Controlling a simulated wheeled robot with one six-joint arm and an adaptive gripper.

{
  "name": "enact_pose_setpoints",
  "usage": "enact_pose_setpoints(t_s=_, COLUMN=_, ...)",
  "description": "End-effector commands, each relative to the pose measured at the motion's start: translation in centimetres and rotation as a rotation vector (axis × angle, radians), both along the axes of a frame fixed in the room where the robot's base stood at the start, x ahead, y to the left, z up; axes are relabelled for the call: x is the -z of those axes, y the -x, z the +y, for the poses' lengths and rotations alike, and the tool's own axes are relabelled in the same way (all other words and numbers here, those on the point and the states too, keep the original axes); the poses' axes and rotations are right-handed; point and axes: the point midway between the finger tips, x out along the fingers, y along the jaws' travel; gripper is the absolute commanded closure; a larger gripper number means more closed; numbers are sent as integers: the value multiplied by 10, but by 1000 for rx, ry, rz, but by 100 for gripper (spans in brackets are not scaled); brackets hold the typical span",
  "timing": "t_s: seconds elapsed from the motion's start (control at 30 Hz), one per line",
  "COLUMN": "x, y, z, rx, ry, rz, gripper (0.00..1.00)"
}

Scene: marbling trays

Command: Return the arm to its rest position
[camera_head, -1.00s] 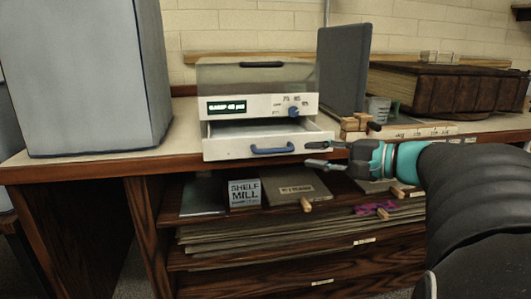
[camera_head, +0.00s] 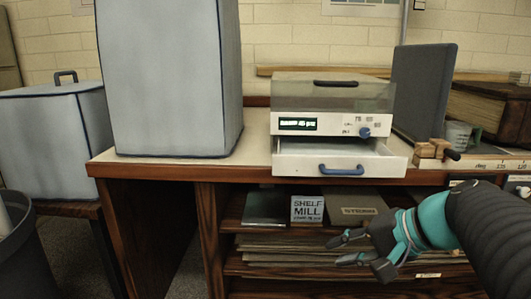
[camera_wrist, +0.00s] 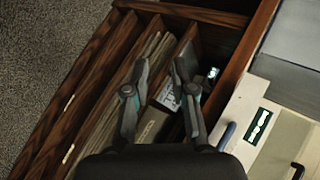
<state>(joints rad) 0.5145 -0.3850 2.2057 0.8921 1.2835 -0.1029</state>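My gripper (camera_head: 342,250) with its teal wrist is at the lower right of the head view, in front of the bench's shelves and pointing left. Its two fingers are apart with nothing between them. In the wrist view the gripper (camera_wrist: 162,80) also shows open and empty above the shelf contents. My dark arm comes in from the right edge of the head view.
A white device (camera_head: 345,124) with a pulled-out drawer (camera_head: 300,163) and blue handle stands on the bench (camera_head: 255,142). Covered grey boxes (camera_head: 170,80) stand at left. A SHELF MILL box (camera_head: 306,208) and flat boards (camera_head: 300,245) lie on the shelves.

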Motion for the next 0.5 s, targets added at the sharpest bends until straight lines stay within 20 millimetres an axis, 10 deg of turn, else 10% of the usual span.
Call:
enact_pose_setpoints(t_s=0.23, x=46, y=68, z=20, rx=-217, ry=480, rz=17, gripper=75)
enact_pose_setpoints(t_s=0.5, x=59, y=97, z=4, rx=-371, ry=862, rz=-108, gripper=75)
